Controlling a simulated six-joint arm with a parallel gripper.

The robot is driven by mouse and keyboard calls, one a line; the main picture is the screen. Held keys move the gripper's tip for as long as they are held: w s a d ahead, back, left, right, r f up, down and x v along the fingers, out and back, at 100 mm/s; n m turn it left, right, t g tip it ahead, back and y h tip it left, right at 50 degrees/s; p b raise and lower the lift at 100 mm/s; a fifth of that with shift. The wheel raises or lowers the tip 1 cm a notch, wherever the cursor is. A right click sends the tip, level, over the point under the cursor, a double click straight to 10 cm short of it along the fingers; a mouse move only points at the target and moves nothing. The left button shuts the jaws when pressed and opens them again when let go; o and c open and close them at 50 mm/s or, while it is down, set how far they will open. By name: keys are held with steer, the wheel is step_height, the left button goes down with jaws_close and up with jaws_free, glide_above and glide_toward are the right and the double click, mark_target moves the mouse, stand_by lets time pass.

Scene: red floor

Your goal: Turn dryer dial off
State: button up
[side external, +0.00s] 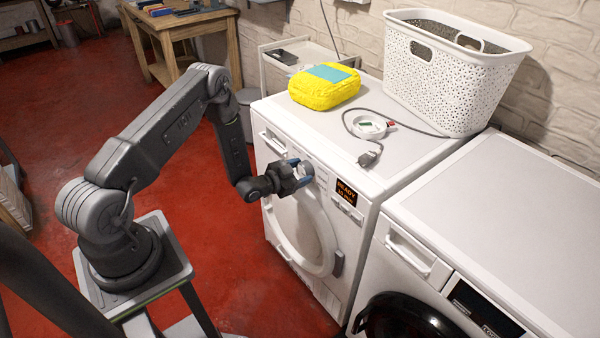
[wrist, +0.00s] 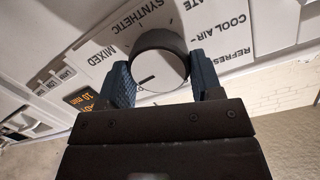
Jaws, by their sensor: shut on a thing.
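The dryer (side external: 345,166) is the white machine in the middle of the side view, with an orange display (side external: 346,192) that reads "READY". Its round dial (wrist: 159,62) shows in the wrist view, with a dark rim, a pale face and a short dark pointer mark at its lower left. Printed labels such as "SYNTHETIC", "MIXED" and "COOL AIR" surround it. My gripper (wrist: 165,82) has one blue finger on each side of the dial and is shut on it. In the side view my gripper (side external: 303,173) is at the dryer's front panel and partly hides the dial.
A second white machine (side external: 490,225) stands at the right. Red floor (side external: 200,240) is open in front of the dryer.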

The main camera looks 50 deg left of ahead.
steer(key=n+h, duration=0.1)
steer(key=n, duration=0.3)
steer(key=shift+a, duration=0.1)
steer(key=n, duration=0.3)
steer(key=shift+f+t+h, duration=0.1)
steer(key=shift+t+h, duration=0.2)
steer(key=n, duration=0.4)
steer(key=shift+h, duration=0.3)
steer(key=shift+a+f+n+t, duration=0.1)
steer(key=shift+n+t, duration=0.3)
steer(key=shift+n, duration=1.6)
steer(key=o, duration=0.9)
steer(key=s, duration=0.4)
steer(key=s+a, duration=0.1)
steer(key=s, duration=0.4)
steer(key=s+a, duration=0.1)
steer(key=s, duration=0.3)
steer(key=shift+s, duration=0.35)
